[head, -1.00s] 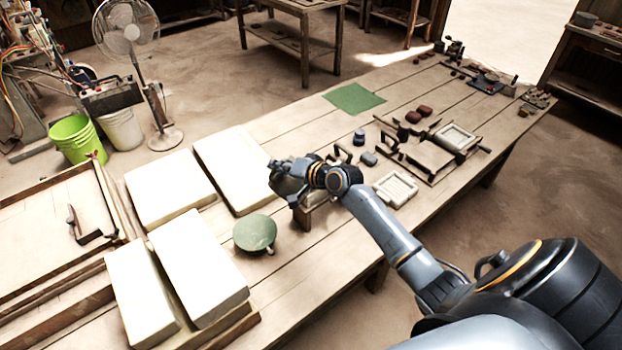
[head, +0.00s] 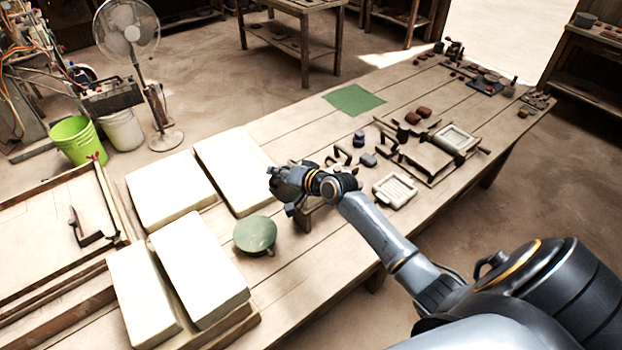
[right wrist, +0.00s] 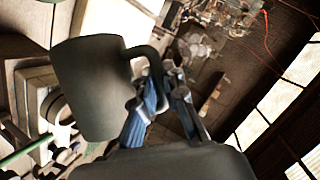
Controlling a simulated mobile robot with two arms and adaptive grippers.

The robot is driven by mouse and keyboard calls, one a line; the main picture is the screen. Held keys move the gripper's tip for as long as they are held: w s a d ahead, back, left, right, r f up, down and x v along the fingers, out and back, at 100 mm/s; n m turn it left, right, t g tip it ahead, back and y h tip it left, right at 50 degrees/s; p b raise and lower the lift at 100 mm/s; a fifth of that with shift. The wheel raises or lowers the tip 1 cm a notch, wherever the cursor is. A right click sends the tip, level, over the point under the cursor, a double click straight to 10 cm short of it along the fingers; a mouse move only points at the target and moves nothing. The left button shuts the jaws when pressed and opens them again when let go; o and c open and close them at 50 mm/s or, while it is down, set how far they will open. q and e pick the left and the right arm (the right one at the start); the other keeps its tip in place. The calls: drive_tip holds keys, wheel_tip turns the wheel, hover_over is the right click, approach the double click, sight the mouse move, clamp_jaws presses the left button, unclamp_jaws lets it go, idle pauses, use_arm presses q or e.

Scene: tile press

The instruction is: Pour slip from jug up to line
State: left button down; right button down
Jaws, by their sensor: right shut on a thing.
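In the right wrist view a dark grey jug (right wrist: 92,92) fills the left half, its handle towards the fingers. My right gripper (right wrist: 158,92) is shut on the jug's handle. In the head view my right gripper (head: 283,180) is over the table, beyond the round green disc (head: 255,234) and beside the white blocks. There the jug is dark and hard to separate from the gripper. The jug's inside, any slip and any fill line do not show. My left gripper is not in view.
Several large white blocks (head: 172,190) lie on the wooden table (head: 320,268) at the left. Right of my gripper are a small pale frame (head: 395,190), a dark blue pot (head: 359,139) and a wooden press-like frame (head: 425,158). A green mat (head: 354,99) lies flat farther back.

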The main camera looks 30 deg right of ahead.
sight(272, 186)
drive_tip(key=shift+a+f+n+h+p, duration=0.6)
drive_tip(key=shift+a+f+n+p, duration=0.1)
drive_tip(key=shift+a+f, duration=0.15)
drive_tip(key=shift+a+f+n+h, duration=0.25)
drive_tip(key=shift+f+n+h, duration=0.2)
drive_tip(key=shift+f, duration=0.4)
drive_tip(key=shift+f+n, duration=0.35)
drive_tip(key=shift+a, duration=0.1)
